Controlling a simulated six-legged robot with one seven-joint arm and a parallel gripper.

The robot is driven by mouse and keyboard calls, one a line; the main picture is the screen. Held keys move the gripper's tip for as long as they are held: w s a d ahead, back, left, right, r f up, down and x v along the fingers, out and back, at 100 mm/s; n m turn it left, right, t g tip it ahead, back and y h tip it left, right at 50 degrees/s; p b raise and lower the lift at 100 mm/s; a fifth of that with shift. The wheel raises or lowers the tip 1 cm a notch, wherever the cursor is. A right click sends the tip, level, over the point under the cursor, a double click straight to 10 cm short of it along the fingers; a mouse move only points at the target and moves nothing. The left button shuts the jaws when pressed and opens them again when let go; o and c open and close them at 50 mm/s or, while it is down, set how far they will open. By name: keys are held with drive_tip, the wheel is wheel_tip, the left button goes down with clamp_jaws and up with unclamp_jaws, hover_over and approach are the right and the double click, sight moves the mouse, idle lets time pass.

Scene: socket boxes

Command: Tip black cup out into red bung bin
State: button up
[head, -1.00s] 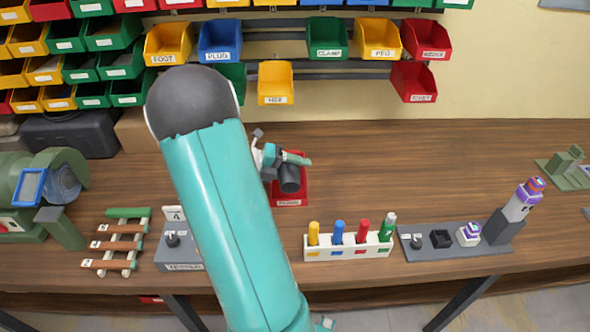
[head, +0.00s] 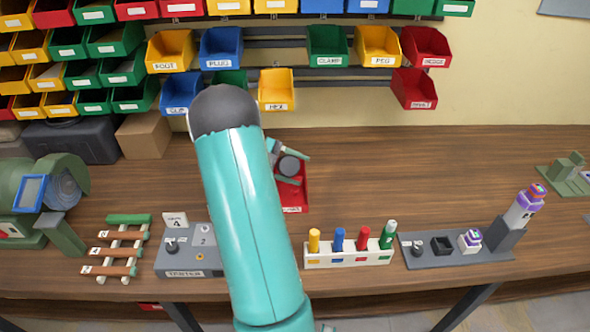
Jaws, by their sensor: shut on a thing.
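The black cup (head: 289,167) is held in my gripper (head: 287,165), whose teal fingers lie on either side of it. A round dark grey end of the cup faces the camera; I cannot tell whether it is the mouth or the base. The red bung bin (head: 300,197) stands on the bench just below the cup in the picture, and the cup overlaps its far part. My arm hides the bin's left side and part of its label. The bin's contents are not clear.
A white rack (head: 348,258) with several coloured pegs stands nearer the front edge. The tester (head: 190,262) is left of my arm, and a grey block with sockets (head: 460,255) is at right. Wall bins hang behind. The bench (head: 430,170) right of the red bin is clear.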

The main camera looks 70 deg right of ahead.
drive_tip(key=shift+w+d, duration=0.1)
drive_tip(key=shift+d, duration=0.05)
drive_tip(key=shift+n, duration=0.3)
drive_tip(key=shift+d+n+g, duration=0.1)
drive_tip(key=shift+n+g, duration=0.2)
drive_tip(key=shift+w+r, duration=0.15)
drive_tip(key=shift+r, duration=0.05)
idle(0.7)
